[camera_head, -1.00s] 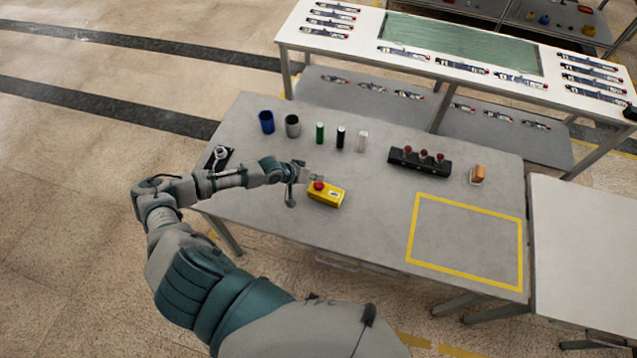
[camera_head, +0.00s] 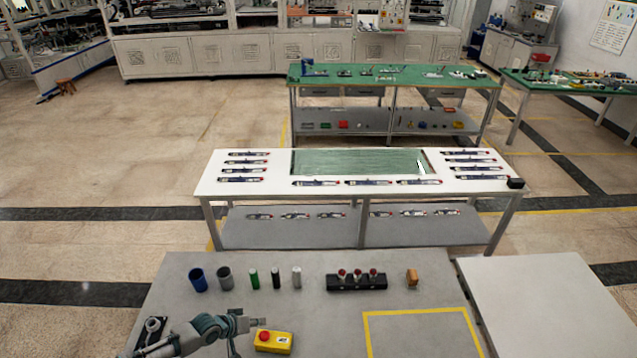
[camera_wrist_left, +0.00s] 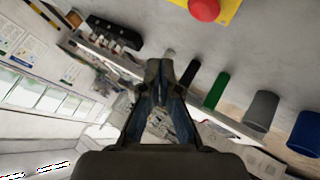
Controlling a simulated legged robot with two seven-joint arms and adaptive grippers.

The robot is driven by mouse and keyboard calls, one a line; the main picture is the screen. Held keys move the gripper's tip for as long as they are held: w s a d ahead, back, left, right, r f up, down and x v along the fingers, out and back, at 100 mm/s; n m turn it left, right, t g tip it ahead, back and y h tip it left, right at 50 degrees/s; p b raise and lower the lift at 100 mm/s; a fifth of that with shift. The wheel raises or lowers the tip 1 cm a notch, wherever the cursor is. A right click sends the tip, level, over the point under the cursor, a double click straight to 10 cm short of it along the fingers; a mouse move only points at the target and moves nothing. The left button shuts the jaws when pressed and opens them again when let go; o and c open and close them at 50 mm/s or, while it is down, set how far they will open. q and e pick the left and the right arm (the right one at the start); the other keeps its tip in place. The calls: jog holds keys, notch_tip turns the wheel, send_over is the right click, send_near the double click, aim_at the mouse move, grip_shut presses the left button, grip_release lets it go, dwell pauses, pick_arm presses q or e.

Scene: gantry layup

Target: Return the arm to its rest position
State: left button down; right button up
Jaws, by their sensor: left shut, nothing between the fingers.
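My left arm comes in at the lower left of the head view, over the near grey table (camera_head: 200,310). My left gripper (camera_head: 250,324) is just left of and above a yellow box with a red button (camera_head: 273,341). The left wrist view shows the gripper (camera_wrist_left: 158,68) with its fingers together and nothing between them. The yellow box (camera_wrist_left: 228,8) shows at the top edge of that view, apart from the fingers. My right gripper is in neither view.
On the grey table stand a blue cup (camera_head: 198,279), a grey cup (camera_head: 225,277), a green cylinder (camera_head: 254,279), a black and a white cylinder, a black block with red knobs (camera_head: 357,282) and an orange item (camera_head: 412,277). A yellow outlined area (camera_head: 420,335) is bare.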

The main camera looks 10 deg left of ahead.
pick_arm(q)
jog(key=s+d+f+m+g, duration=0.2)
jog(key=s+d+m, duration=0.4)
jog(key=s+d, duration=1)
jog(key=s+a+r+n+g+y, duration=0.2)
jog(key=s+a+y, duration=0.4)
jog(key=s, duration=0.5)
notch_tip(320, 180, down, 30)
jog(key=g+h+b, duration=0.1)
jog(key=b, duration=0.4)
jog(key=s+a+f+g+b, duration=0.1)
jog(key=s+a+f+b, duration=0.2)
jog(key=s+f, duration=1.6)
notch_tip(320, 180, down, 2)
jog(key=shift+a+f+g+b, duration=0.2)
jog(key=shift+g+b, duration=0.1)
jog(key=shift+b, duration=0.25)
